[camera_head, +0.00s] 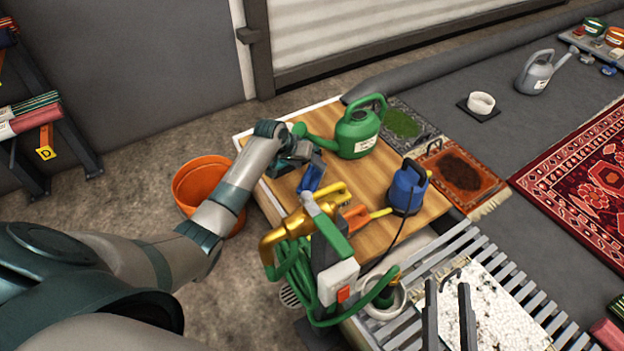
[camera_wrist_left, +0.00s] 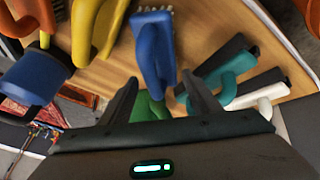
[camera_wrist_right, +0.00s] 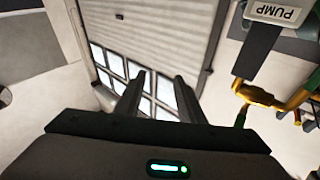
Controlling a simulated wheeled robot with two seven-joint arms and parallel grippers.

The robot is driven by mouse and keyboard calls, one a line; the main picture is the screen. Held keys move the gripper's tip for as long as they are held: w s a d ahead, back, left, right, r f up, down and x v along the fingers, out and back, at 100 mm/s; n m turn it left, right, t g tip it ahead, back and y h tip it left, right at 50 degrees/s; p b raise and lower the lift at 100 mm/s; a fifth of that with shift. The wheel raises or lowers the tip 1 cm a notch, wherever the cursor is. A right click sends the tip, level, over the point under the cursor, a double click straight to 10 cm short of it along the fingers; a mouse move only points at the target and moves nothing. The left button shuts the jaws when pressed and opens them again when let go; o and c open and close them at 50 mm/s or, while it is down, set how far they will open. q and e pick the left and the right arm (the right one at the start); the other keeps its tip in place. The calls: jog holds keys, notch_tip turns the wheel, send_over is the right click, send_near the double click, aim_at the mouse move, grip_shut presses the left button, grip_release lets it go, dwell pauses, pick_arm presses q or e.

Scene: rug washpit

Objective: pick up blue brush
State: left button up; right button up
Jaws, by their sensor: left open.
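The blue brush (camera_head: 312,178) lies on the wooden table beside a yellow brush. In the left wrist view the blue brush (camera_wrist_left: 154,50) has its bristles toward the top and its handle end near the gap between my fingers. My left gripper (camera_head: 304,156) is at the far left part of the table, close to the blue brush. In its wrist view the left gripper (camera_wrist_left: 160,77) is open, with nothing clearly between the fingers. My right gripper (camera_head: 448,287) is raised at the bottom of the head view, open and empty.
A green watering can (camera_head: 358,133) stands behind the brush. Yellow (camera_wrist_left: 98,25), teal (camera_wrist_left: 222,72) and white (camera_wrist_left: 262,95) tools lie close on both sides. An orange bucket (camera_head: 190,185) is left of the table.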

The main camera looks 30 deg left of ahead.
pick_arm(q)
jog(key=shift+f, duration=0.1)
jog(key=x, duration=0.1)
jog(key=b+x, duration=0.1)
jog(key=x, duration=0.1)
jog(key=b+x, duration=0.1)
jog(key=shift+s+f, duration=0.1)
jog(key=shift+f, duration=0.55)
pick_arm(e)
jog(key=s+r+t+y, duration=0.1)
jog(key=s+r+t, duration=0.2)
jog(key=r, duration=0.4)
jog(key=shift+d+t, duration=0.4)
jog(key=shift+t, duration=0.3)
pick_arm(q)
jog(key=shift+c, duration=0.3)
pick_arm(e)
jog(key=shift+f, duration=0.1)
pick_arm(q)
jog(key=c, duration=0.9)
